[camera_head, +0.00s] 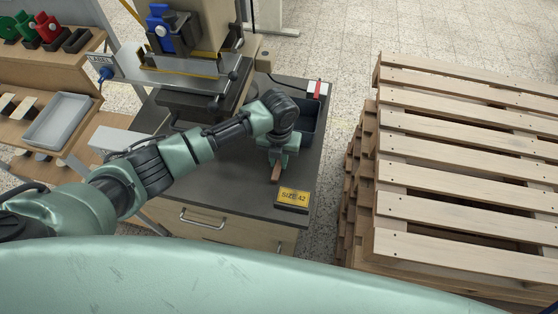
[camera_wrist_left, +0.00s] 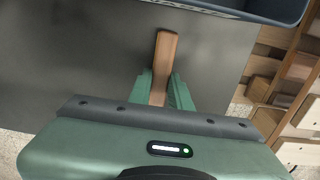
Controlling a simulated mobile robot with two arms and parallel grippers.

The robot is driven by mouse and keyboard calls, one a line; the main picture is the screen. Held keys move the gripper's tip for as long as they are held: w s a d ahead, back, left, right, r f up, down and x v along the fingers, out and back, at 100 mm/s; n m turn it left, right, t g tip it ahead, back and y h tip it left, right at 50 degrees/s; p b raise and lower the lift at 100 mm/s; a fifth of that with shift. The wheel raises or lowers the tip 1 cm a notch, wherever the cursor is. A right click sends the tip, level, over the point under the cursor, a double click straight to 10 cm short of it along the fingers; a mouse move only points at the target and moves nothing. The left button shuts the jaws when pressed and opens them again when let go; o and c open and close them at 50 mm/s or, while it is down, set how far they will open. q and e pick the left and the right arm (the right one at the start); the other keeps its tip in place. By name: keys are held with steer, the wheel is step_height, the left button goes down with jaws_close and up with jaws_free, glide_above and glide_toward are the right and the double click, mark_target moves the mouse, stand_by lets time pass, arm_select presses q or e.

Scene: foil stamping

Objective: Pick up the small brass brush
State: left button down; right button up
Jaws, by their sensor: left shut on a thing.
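The brush shows as a brown wooden handle (camera_head: 276,174) sticking out from my left gripper (camera_head: 279,159) above the dark worktop. In the left wrist view the handle (camera_wrist_left: 166,52) lies between the two green fingers of the left gripper (camera_wrist_left: 166,92), which are shut on it. The handle points away from the palm. No brass bristles show; that part is hidden. I cannot tell whether the brush touches the worktop. My right gripper is not in view.
A dark bin (camera_head: 306,113) is behind the gripper, also at the top of the wrist view (camera_wrist_left: 262,8). The stamping press (camera_head: 192,75) is left, pallets (camera_head: 450,180) right.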

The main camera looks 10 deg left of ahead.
mark_target(279, 162)
arm_select(q)
steer(key=shift+r, duration=0.1)
step_height(279, 162, up, 20)
steer(key=b, duration=0.1)
steer(key=shift+r+b, duration=0.2)
steer(key=shift+b, duration=0.2)
